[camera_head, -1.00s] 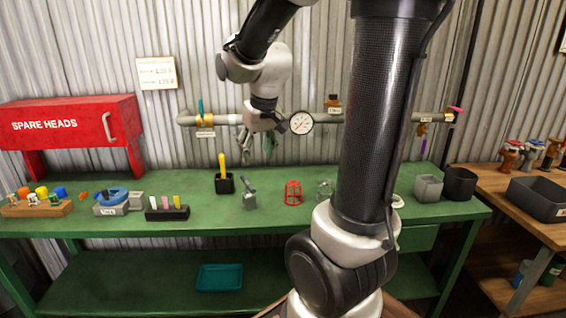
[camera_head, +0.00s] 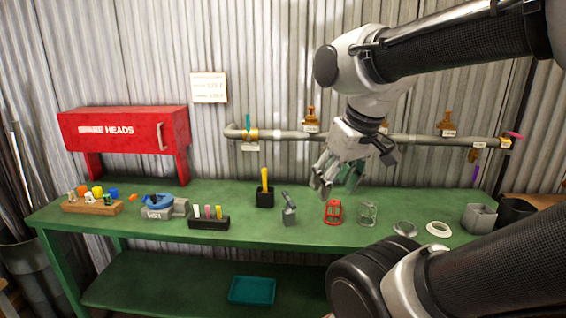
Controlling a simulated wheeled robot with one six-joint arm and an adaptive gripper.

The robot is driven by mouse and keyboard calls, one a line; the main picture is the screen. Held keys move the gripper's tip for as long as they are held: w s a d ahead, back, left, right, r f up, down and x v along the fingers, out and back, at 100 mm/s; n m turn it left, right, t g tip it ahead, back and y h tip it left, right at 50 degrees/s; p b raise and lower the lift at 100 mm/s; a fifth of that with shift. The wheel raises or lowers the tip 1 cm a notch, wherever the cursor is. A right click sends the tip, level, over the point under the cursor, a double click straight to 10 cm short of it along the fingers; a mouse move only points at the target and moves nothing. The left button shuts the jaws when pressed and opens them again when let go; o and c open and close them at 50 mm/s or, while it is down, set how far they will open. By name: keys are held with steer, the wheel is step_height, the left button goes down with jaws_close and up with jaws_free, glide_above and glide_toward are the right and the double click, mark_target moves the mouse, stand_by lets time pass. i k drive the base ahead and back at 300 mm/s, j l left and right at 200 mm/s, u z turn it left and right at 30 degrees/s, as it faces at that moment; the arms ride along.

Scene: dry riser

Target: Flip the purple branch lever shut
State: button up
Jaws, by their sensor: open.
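The purple branch lever (camera_head: 475,173) points down below a small brass branch valve (camera_head: 476,155) near the right end of the grey pipe (camera_head: 420,139). My gripper (camera_head: 336,182) is open and empty, its fingers pointing down over the bench, in front of the pipe's middle. It is well left of the purple lever and apart from it. My gripper and wrist hide part of the pipe, including the round gauge seen earlier.
A pink lever (camera_head: 514,135) sits at the pipe's right end and a teal lever (camera_head: 248,122) at its left. Brass valves (camera_head: 448,125) stand on the pipe. The green bench (camera_head: 260,225) holds a red cage (camera_head: 333,211), pots and small tools. My arm crosses the right side.

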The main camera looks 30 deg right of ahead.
mark_target(480, 159)
steer(key=l+z, duration=0.6)
steer(key=z, duration=0.2)
steer(key=l+z, duration=0.4)
steer(key=j, duration=0.1)
